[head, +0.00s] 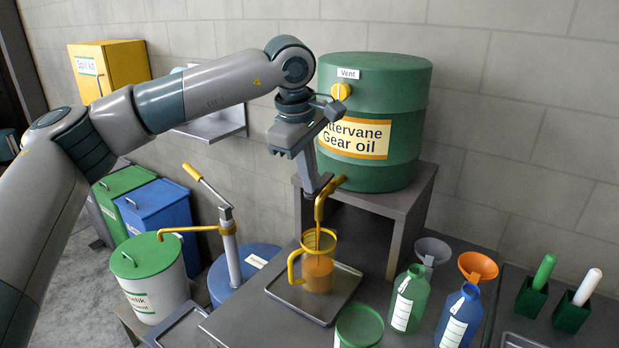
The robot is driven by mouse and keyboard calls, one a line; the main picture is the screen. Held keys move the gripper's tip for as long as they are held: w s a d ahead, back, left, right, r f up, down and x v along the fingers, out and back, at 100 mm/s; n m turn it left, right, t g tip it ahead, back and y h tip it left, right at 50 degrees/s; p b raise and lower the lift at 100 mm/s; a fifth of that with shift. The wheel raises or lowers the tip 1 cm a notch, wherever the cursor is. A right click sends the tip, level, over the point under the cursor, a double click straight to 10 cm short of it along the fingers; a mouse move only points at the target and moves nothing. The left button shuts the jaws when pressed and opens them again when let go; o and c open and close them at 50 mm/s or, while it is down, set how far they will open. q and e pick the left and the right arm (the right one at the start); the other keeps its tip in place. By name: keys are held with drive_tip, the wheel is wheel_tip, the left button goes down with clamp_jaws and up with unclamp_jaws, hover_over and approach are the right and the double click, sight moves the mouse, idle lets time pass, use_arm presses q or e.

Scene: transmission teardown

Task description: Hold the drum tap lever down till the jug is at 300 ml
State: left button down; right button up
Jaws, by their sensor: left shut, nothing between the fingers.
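The clear jug (317,270) with a yellow handle stands upright under the tap. Orange oil fills its lower part and a thin stream seems to fall into it. Its level marks are too small to read.
The jug stands on a metal drip tray (340,302). Right of it are a green bottle (408,300), a blue bottle (460,316) and funnels. A hand pump (229,245) on a blue drum (250,266) stands to the left, near a white bin (155,290).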

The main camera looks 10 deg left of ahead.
idle(0.5)
use_arm(q)
drive_tip(key=shift+r+p, duration=0.35)
drive_tip(key=shift+r, duration=0.4)
